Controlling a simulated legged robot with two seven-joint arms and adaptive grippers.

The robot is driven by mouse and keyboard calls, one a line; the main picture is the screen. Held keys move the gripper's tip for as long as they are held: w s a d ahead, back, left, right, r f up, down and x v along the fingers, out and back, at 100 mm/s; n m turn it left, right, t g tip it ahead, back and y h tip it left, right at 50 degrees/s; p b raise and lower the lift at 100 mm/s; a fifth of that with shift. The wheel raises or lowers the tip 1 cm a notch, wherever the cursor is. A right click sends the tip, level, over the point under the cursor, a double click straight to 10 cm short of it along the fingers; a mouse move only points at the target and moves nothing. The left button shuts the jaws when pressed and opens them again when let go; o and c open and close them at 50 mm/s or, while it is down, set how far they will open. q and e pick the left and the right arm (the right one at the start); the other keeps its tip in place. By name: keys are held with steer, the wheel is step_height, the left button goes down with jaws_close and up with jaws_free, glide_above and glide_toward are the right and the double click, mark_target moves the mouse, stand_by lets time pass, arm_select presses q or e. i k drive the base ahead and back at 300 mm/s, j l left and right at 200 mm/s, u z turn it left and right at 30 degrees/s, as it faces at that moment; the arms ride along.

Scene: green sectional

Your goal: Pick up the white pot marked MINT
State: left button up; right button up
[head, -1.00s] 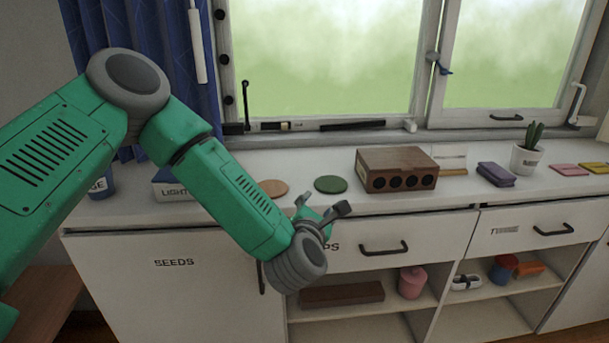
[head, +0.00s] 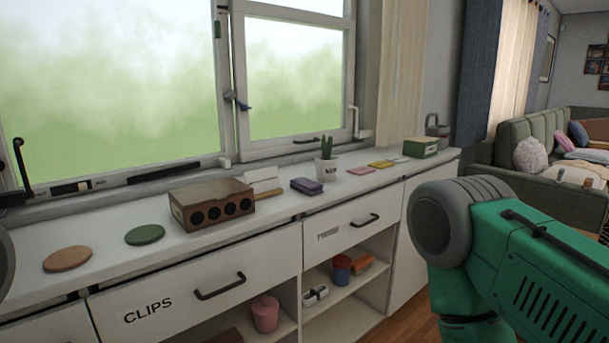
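A small white pot (head: 327,173) with a green cactus-like plant stands upright on the white countertop, in front of the right-hand window. It has dark lettering on its front, too small and blurred for me to read surely. Nothing touches it. My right arm comes in at the lower right, well to the right of the pot, and its gripper is out of the picture. Only a sliver of my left arm shows at the left edge, and its gripper is out of view.
A brown box with round holes (head: 212,205), a purple stack (head: 306,186) and flat coloured pieces (head: 382,164) lie along the counter (head: 110,263). Round green (head: 145,234) and tan (head: 67,259) discs lie at left. Open shelves and drawers are below. A green sofa (head: 518,150) stands at far right.

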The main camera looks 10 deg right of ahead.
mark_target(326, 164)
steer(key=i+l+u, duration=0.15)
steer(key=l+u, duration=0.2)
steer(key=u, duration=0.15)
steer(key=l+u, duration=0.7)
steer(key=l, duration=0.75)
steer(key=l+u, duration=0.15)
steer(key=l, duration=0.8)
steer(key=l+u, duration=0.2)
steer(key=l, duration=0.75)
steer(key=k, duration=0.05)
